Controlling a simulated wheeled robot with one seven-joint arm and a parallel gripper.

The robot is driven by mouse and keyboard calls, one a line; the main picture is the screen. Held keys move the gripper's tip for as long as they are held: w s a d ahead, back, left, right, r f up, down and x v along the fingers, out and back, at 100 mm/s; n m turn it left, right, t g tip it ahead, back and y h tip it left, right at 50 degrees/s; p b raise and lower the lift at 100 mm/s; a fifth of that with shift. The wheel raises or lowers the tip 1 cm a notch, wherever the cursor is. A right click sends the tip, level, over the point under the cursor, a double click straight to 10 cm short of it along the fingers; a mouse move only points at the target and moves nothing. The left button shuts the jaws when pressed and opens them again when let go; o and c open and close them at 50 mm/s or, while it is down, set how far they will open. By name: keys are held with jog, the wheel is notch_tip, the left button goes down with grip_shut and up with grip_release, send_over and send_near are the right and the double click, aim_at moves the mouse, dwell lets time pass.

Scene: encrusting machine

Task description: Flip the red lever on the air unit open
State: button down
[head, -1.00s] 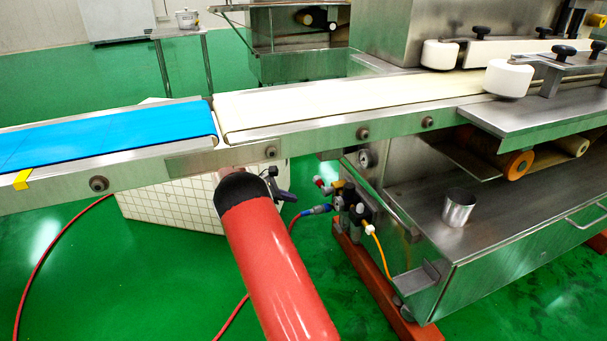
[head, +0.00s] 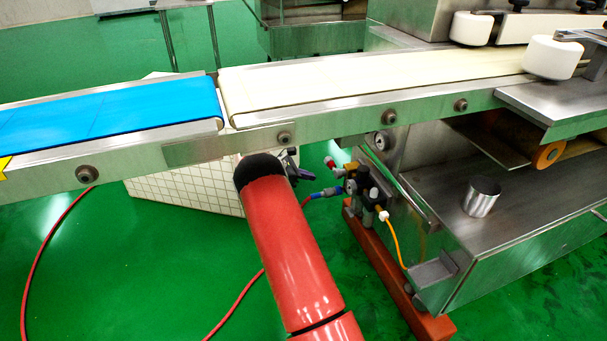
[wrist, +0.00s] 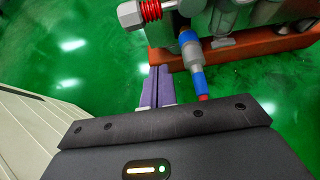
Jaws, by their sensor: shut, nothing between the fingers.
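The air unit (head: 365,188) is a cluster of black, silver and brass fittings on the side of the steel machine, under the conveyor. A small red part (head: 329,162), which looks like the lever, sticks out at its upper left. In the wrist view a red ribbed part (wrist: 151,10) beside a pale fitting shows at the top edge, partly cut off. My gripper (head: 305,174) is left of the air unit, apart from the red part. Its purple fingers (wrist: 154,72) are together and hold nothing. They point toward the base rail, left of the blue hose fitting (wrist: 190,55).
The conveyor frame (head: 240,146) runs above my arm. A blue fitting with a red hose (head: 322,194) enters the unit from the left. A yellow hose (head: 394,240) hangs below it. A white tiled box (head: 185,190) stands behind my arm.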

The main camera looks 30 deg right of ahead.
aim_at(334, 167)
jog(key=shift+s+d+r+b, duration=0.15)
jog(key=shift+s+d, duration=0.05)
jog(key=shift+d, duration=0.75)
jog(key=shift+s+d+r+b, duration=0.15)
jog(key=shift+s+d+r, duration=0.1)
jog(key=shift+d, duration=0.65)
jog(key=shift+s+d+r+b, duration=0.1)
jog(key=shift+s+d+b, duration=0.1)
jog(key=shift+d, duration=0.75)
